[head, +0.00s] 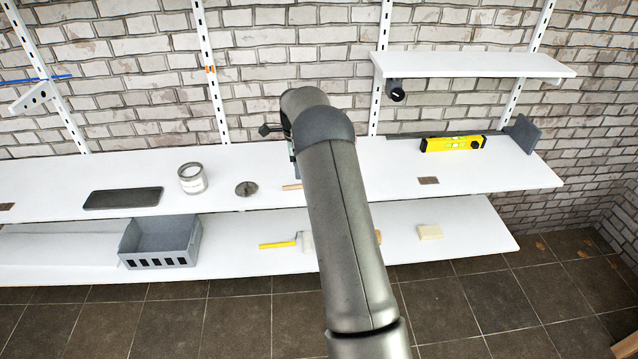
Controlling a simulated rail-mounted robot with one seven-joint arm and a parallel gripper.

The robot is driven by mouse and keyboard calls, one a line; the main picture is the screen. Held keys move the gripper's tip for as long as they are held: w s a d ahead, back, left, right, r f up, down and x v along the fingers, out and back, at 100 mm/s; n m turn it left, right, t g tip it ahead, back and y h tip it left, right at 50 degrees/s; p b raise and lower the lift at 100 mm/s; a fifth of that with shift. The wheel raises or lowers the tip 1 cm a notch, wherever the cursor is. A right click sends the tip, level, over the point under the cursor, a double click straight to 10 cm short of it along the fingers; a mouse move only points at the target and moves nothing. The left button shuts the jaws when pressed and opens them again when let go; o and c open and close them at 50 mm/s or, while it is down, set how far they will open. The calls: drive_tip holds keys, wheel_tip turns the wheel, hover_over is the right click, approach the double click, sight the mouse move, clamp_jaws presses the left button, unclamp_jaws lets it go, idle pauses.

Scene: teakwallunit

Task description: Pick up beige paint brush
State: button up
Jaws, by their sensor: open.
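A small beige strip (292,187) lies on the upper white shelf, its right part hidden behind my arm. It looks like the end of the beige paint brush, but too little shows to be sure. My gripper (293,160) is mostly hidden behind my own arm. The part that shows is over the upper shelf, just behind and above the strip in the picture. It is open, and I see nothing held. Another small tan end (378,237) shows beside my arm on the lower shelf (480,228).
The upper shelf (520,175) holds a black tray (123,198), a can (192,178), a dark round lid (246,189) and a yellow level (453,144). Below are a grey bin (160,241), a yellow-handled tool (278,245) and a cream block (429,232). A small shelf (470,64) hangs at right.

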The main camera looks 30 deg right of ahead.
drive_tip(key=shift+d+f+p, duration=0.2)
drive_tip(key=shift+f+p, duration=0.75)
drive_tip(key=shift+f, duration=2.4)
clamp_jaws()
